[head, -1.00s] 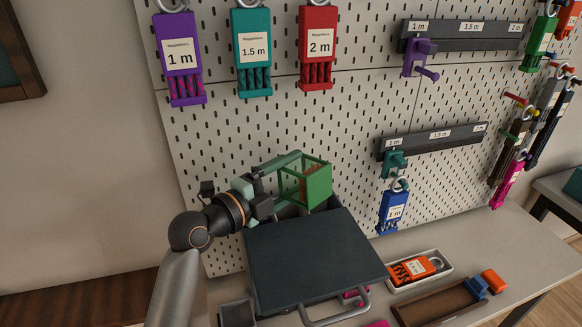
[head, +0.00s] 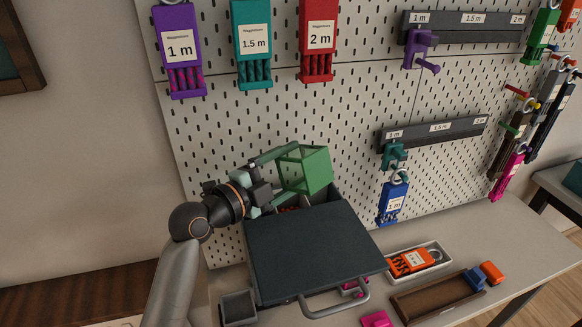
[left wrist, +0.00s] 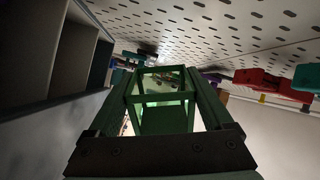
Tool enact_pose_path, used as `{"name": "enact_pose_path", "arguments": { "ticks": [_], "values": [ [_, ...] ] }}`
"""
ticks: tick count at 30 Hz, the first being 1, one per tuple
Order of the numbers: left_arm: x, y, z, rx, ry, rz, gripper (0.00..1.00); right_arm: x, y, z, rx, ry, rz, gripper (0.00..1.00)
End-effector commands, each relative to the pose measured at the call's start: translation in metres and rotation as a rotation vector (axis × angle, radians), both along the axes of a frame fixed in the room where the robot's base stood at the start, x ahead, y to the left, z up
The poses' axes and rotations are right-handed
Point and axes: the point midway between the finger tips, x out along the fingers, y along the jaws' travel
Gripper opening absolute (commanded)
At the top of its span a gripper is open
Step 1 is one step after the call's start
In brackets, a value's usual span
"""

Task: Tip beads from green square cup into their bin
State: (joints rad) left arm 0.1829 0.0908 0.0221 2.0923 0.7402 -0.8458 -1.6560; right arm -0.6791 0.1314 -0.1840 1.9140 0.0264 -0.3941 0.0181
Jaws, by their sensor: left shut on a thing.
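The green square cup (head: 308,170) is an open frame with green faces, tilted well over above the back of a dark box (head: 310,250). My left gripper (head: 277,180) is shut on it from the left side. In the left wrist view the cup (left wrist: 163,100) sits between the two fingers. No beads can be made out in the cup. Small reddish-orange beads (head: 289,209) show in the open space just below the cup, behind the box's dark top. The bin's inside is mostly hidden. My right gripper is not in view.
A pegboard (head: 320,110) with hanging labelled cord packs stands close behind the cup. A white tray with an orange pack (head: 412,262) and a brown wooden tray (head: 438,300) lie to the right. A small grey open box (head: 238,308) stands front left.

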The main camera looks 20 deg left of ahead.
Motion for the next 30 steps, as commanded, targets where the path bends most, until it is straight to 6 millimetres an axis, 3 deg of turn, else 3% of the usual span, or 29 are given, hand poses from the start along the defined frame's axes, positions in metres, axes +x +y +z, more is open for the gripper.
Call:
{"name": "enact_pose_path", "arguments": {
  "ticks": [7,15,26,30],
  "values": [
    [0.002,0.000,0.000,0.064,-0.035,0.000,0.28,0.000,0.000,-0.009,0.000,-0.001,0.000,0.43],
    [0.006,0.000,-0.003,0.289,-0.149,0.000,0.28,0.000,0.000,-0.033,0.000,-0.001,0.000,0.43],
    [0.005,0.001,0.000,0.459,-0.242,-0.002,0.28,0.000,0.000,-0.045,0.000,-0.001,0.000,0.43],
    [0.005,0.001,0.006,0.601,-0.316,0.000,0.28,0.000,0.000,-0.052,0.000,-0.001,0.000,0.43]
  ]
}}
